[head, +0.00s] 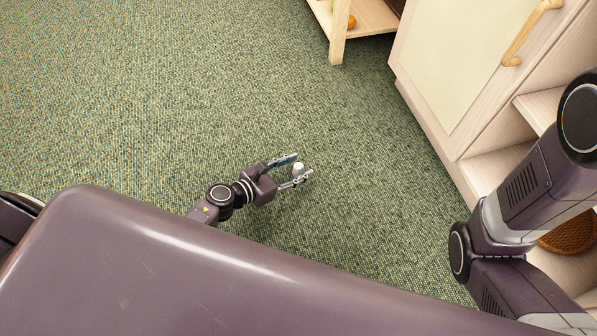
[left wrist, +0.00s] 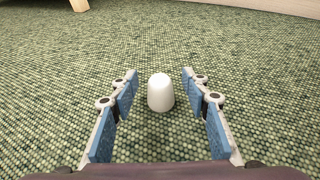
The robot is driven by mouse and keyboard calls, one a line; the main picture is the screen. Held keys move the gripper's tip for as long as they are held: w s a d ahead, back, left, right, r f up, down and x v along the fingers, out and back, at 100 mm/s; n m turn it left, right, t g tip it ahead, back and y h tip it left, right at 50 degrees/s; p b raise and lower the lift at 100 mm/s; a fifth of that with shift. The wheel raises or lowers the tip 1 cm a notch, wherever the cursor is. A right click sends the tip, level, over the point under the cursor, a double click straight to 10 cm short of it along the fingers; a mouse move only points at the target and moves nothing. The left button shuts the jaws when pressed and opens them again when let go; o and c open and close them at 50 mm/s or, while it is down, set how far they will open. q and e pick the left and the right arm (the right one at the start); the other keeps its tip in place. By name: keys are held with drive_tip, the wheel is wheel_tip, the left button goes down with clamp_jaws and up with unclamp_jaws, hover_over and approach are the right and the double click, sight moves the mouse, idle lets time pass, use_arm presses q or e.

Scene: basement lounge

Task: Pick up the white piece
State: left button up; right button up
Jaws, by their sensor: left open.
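The white piece (left wrist: 160,93) is a small, smooth, rounded cylinder standing upright on the green carpet. In the head view the white piece (head: 298,168) shows at the tips of my left gripper (head: 297,169). In the left wrist view the left gripper (left wrist: 160,90) is open, with blue-padded fingers on either side. The piece stands centred near the fingertips, with a gap to each finger. Nothing is held. My right gripper is not in view; only part of the right arm shows at the right of the head view.
A pale wooden cabinet (head: 462,60) with a handle and open shelves stands at the right. A wooden stand (head: 338,45) with an orange thing (head: 351,21) on it is at the top. A brown woven basket (head: 572,236) sits at the lower right. The carpet (head: 200,90) around is clear.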

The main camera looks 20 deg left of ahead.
use_arm(q)
drive_tip(key=shift+w+d+f, duration=0.15)
drive_tip(key=shift+w+d, duration=0.05)
drive_tip(key=shift+w, duration=0.15)
drive_tip(key=c, duration=1)
drive_tip(key=shift+o, duration=0.2)
